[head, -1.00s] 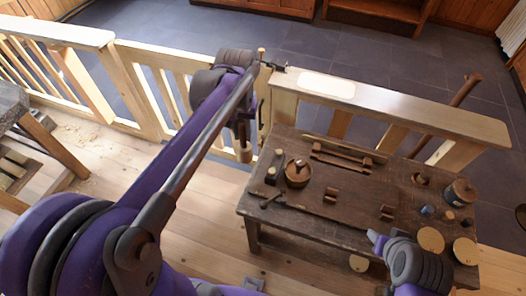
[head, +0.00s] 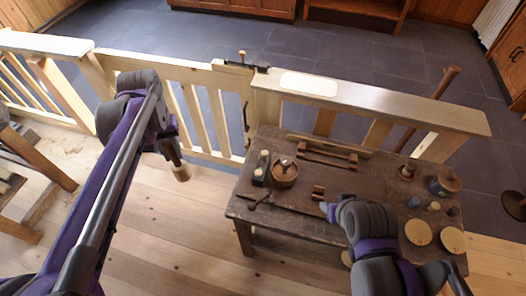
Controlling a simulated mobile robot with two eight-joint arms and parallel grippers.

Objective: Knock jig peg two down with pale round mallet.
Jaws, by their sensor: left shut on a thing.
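My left gripper (head: 172,150) is at the left of the head view, over the floor between the gate and the workbench. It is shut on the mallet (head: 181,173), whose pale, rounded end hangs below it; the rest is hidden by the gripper. My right gripper (head: 326,208) is low over the front of the workbench (head: 290,225); its fingers are too small and covered to tell open from shut. A small brown wooden block (head: 318,192) stands by its tip. I cannot tell which piece is jig peg two; my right arm covers part of the bench.
A round wooden bowl (head: 285,175), a dark block (head: 261,167) and a small dark tool (head: 259,201) lie at the bench's left. A wooden rack (head: 328,157) lies at the back. Discs (head: 418,232) and a dark pot (head: 444,184) stand right. A pale gate (head: 205,110) runs behind.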

